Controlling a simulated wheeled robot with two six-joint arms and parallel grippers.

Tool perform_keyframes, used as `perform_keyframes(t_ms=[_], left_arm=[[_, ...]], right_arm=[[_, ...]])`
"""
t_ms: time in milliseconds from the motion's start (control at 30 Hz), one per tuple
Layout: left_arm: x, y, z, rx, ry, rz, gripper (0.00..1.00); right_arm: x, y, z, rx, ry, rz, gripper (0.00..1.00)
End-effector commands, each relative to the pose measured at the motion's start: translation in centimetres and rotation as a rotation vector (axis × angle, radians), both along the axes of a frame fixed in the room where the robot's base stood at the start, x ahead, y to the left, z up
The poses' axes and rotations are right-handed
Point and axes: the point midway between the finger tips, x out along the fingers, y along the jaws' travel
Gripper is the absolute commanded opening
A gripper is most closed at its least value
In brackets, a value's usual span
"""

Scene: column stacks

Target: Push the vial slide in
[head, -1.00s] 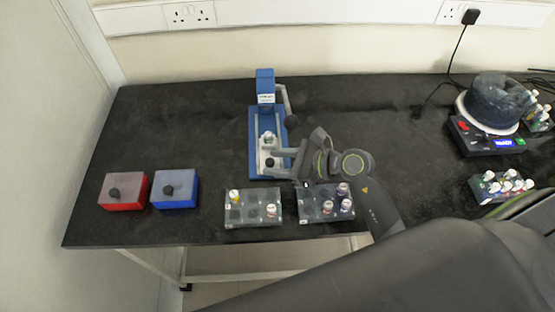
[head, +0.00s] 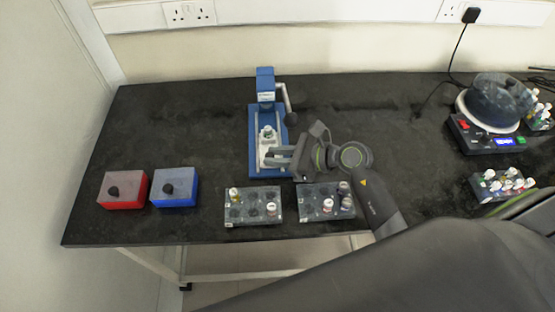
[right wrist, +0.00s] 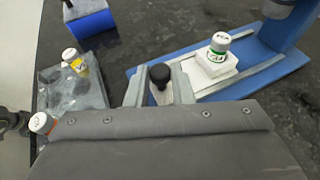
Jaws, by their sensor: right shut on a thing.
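The vial slide (right wrist: 209,71) is a pale white carriage on the rails of a blue device (head: 282,171) near the middle of the bench. A vial with a white cap and green band (right wrist: 219,45) stands upright on it; it also shows in the head view (head: 268,131). My right gripper (head: 270,157) is at the front end of the slide, coming in from the right. In the right wrist view its fingers (right wrist: 159,88) are shut on the slide's black knob (right wrist: 159,72). My left gripper is not in view.
Two vial racks (head: 253,221) (head: 318,214) stand in front of the device, the right one close below my arm. Red (head: 122,204) and blue (head: 175,201) boxes sit at left. A device with a lit display (head: 505,142) and another rack (head: 482,196) are at right. The back left bench is clear.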

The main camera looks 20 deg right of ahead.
Motion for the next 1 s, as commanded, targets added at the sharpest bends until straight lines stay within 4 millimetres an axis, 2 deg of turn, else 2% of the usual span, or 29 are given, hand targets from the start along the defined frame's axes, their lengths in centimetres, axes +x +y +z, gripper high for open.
perform_keyframes(t_ms=[200,333,500,767,800,933,1000], left_arm=[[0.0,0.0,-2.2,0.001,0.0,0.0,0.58],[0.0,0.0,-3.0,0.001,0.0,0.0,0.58],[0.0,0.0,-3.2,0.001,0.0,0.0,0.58],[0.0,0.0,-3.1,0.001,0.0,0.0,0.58],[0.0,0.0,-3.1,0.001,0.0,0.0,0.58],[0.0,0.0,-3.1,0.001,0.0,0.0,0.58],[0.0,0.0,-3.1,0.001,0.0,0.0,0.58]], right_arm=[[4.5,-1.3,-0.3,-0.004,-0.006,0.001,0.0],[6.3,-1.8,-0.3,-0.002,-0.004,0.0,0.0],[7.2,-2.1,0.0,-0.001,-0.001,-0.001,0.0],[7.3,-2.1,0.2,-0.002,-0.005,-0.004,0.0],[7.3,-2.1,0.2,-0.003,-0.005,-0.004,0.23],[7.3,-2.1,0.2,-0.001,-0.005,-0.003,0.41],[7.3,-2.1,0.1,-0.002,-0.004,-0.003,0.42]])
